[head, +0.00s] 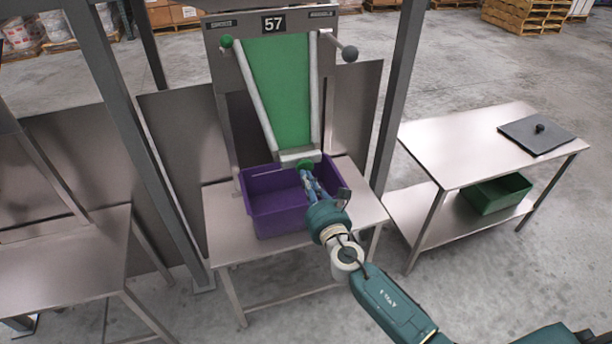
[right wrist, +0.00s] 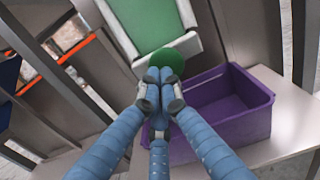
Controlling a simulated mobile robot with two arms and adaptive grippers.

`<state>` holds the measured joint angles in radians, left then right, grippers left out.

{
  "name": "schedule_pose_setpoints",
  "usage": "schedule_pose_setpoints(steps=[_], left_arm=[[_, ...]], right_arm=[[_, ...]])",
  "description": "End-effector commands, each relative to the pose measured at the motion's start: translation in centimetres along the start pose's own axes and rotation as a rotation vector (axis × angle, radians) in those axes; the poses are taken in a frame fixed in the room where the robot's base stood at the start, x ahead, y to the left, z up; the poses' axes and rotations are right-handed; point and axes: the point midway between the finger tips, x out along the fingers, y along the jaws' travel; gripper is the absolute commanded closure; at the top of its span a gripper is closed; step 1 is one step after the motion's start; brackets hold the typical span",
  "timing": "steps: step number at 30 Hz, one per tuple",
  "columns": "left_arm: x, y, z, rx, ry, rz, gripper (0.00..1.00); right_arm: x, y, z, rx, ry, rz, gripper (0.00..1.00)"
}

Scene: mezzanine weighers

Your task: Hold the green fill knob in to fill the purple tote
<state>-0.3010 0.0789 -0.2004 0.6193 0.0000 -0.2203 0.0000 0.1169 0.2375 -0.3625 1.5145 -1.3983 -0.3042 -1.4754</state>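The green fill knob (head: 304,165) sits at the lower front of the green chute (head: 282,95) numbered 57. It also shows in the right wrist view (right wrist: 168,60) as a round green disc just past my fingertips. My right gripper (head: 307,180) has its blue fingers drawn together, tips at the knob; its fingers also show in the right wrist view (right wrist: 160,90). The tips appear to touch the knob's face, and I cannot tell how far in it is. The purple tote (head: 262,222) stands below the chute on a table; its visible inside looks empty. My left gripper is out of view.
A green ball (head: 226,41) and a dark ball on a rod (head: 349,53) stand at the weigher's top corners. Grey posts (head: 398,95) flank the bay. At right, a table (head: 465,150) bears a dark lidded plate (head: 537,136), with a green bin (head: 497,197) below.

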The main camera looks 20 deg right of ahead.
Motion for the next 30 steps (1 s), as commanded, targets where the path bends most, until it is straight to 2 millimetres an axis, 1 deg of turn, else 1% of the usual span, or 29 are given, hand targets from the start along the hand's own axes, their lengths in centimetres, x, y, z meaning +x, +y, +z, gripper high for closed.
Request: schedule_pose_setpoints(steps=[1,4,15,17,22,24,30], left_arm=[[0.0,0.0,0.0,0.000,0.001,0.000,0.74],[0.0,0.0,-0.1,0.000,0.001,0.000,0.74],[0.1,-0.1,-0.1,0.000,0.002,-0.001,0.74],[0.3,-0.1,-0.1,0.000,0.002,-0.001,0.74],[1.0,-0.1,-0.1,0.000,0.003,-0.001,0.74],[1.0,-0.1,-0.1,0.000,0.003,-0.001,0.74],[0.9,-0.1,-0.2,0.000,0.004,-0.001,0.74]], right_arm=[[0.5,0.0,0.0,0.001,0.000,0.000,1.00],[0.9,0.0,0.0,-0.001,0.000,-0.001,1.00],[1.2,0.0,-0.1,-0.001,0.000,-0.001,1.00],[1.8,0.0,-0.1,-0.001,-0.002,0.000,1.00],[4.3,-0.1,-0.1,-0.001,-0.002,-0.001,1.00],[4.7,-0.1,0.1,-0.001,-0.003,-0.001,1.00],[4.8,-0.1,0.2,0.000,-0.003,-0.001,1.00]])
